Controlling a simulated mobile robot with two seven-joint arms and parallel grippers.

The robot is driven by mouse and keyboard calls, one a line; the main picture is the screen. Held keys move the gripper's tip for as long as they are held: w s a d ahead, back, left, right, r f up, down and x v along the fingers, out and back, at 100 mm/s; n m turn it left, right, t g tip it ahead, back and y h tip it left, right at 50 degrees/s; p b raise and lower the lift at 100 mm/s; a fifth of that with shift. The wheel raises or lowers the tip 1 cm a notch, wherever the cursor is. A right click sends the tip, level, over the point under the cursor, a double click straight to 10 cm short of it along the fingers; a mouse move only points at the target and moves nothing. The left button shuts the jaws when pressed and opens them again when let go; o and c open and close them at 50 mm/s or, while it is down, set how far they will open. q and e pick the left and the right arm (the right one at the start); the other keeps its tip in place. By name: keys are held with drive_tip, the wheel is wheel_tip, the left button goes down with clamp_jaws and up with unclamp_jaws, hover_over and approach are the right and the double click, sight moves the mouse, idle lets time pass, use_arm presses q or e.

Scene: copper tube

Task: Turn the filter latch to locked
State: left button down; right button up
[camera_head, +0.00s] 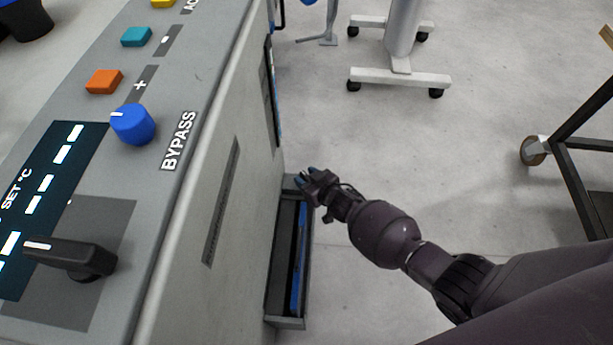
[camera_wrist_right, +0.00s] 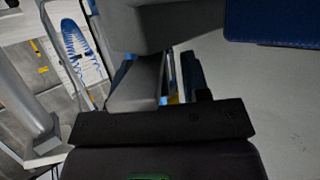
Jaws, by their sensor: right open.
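A grey machine (camera_head: 215,190) stands at the left in the head view. A narrow open drawer or tray (camera_head: 290,322) sticks out low on its right side, with a long blue part (camera_head: 300,255) inside. My right gripper (camera_head: 306,180) is at the far end of this tray, close to the machine's side; it is open, and I see nothing held. I cannot make out a filter latch; the gripper may cover it. In the right wrist view, grey surfaces and small blue parts lie just beyond the dark gripper body, too unclear to name. My left gripper is not in view.
The machine's top carries a black lever knob (camera_head: 75,258), a blue BYPASS knob (camera_head: 133,124), and orange (camera_head: 104,81) and teal (camera_head: 136,37) buttons. A white wheeled stand (camera_head: 400,65) and a dark wheeled frame (camera_head: 585,143) stand beyond. The floor between is clear.

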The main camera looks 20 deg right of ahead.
sight(306, 175)
drive_tip(key=s+r+p, duration=0.1)
drive_tip(key=s+d+r, duration=0.1)
drive_tip(key=shift+s+d+r+p, duration=0.15)
drive_tip(key=shift+s+p, duration=0.2)
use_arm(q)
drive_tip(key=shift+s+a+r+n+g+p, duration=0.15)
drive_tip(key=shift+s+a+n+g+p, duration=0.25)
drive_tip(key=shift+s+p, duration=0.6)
use_arm(e)
drive_tip(key=f+v, duration=0.1)
drive_tip(key=v, duration=0.5)
drive_tip(key=shift+s+r, duration=0.2)
drive_tip(key=shift+s, duration=0.35)
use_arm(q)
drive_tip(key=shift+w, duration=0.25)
use_arm(e)
drive_tip(key=shift+d, duration=0.1)
drive_tip(key=shift+c, duration=0.3)
